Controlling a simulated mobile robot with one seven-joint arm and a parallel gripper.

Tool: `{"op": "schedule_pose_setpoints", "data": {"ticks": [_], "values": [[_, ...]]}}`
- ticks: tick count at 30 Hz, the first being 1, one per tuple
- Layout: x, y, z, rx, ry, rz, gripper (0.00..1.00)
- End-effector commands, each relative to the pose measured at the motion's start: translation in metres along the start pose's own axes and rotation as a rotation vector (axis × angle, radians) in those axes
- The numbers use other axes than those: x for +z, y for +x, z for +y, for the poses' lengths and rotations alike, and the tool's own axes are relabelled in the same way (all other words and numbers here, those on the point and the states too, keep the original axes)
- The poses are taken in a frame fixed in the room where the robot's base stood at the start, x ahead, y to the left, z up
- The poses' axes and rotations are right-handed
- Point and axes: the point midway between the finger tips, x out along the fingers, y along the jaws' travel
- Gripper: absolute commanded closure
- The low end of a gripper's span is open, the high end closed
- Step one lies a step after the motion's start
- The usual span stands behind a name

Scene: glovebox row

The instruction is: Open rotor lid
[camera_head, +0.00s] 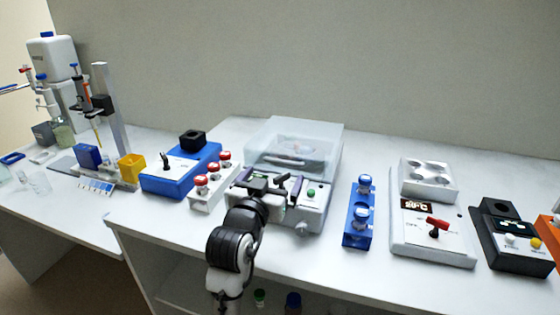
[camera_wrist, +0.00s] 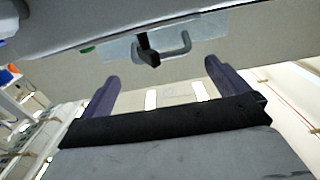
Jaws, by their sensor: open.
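The centrifuge (camera_head: 312,212) stands near the middle of the bench, with a pale body and a green button on its front. Its see-through rotor lid (camera_head: 305,133) appears to be down, with a dark rotor shape blurred beneath it. My gripper (camera_head: 271,181) is at the front of the centrifuge, hiding part of that face. In the wrist view, my gripper (camera_wrist: 162,72) has its two purple fingers wide apart with nothing between them. A grey U-shaped handle (camera_wrist: 183,44) with a black lever lies just beyond the fingertips, apart from them.
A white rack (camera_head: 208,195) of red-capped vials stands close on the left, beside a blue device (camera_head: 172,180). A blue rack (camera_head: 357,222) with blue-capped vials stands on the right. Further right is a white heater (camera_head: 430,240) with a red lever. The wall is behind.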

Motion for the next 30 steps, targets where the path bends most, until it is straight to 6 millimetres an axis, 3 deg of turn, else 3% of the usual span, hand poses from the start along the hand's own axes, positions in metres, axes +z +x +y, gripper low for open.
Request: {"op": "schedule_pose_setpoints", "data": {"ticks": [3, 9, 22, 30], "values": [[-0.003, 0.025, 0.001, 0.002, 0.001, -0.002, 0.00], [-0.002, 0.051, 0.000, 0.001, 0.001, -0.001, 0.00], [0.000, 0.061, 0.000, -0.001, 0.000, 0.001, 0.00], [0.000, 0.061, 0.001, 0.001, 0.000, 0.001, 0.36]]}}
